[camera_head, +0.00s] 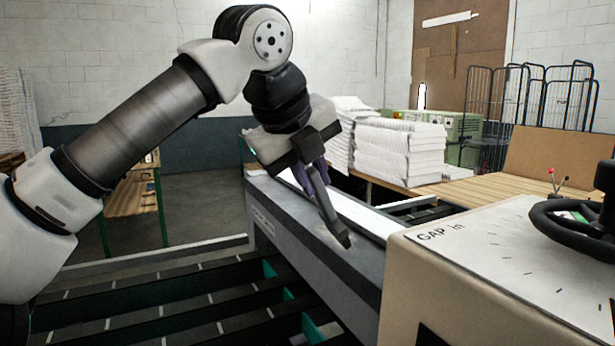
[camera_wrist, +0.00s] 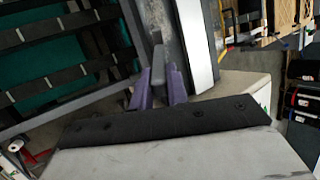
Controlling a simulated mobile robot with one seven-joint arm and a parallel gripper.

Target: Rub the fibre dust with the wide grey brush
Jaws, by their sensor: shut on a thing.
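My gripper (camera_head: 311,178), with purple fingers, is shut on a grey brush (camera_head: 328,212) above the machine's grey top rail. The brush slants down to the right, and its dark end is at or just over the rail; I cannot tell if it touches. In the wrist view, my gripper (camera_wrist: 160,92) holds the brush (camera_wrist: 158,55), which points away from the camera. A faint pale patch (camera_head: 352,246) on the rail beside the brush end may be the fibre dust. Its outline is not clear, and the brush hides part of the rail.
The grey rail (camera_head: 285,222) runs beside a white strip (camera_head: 365,215). A beige machine housing (camera_head: 480,265) with a black handwheel (camera_head: 572,222) stands close on the right. Stacks of white sheets (camera_head: 400,150) lie on a wooden table behind. Slatted dark bars (camera_head: 180,315) lie at the lower left.

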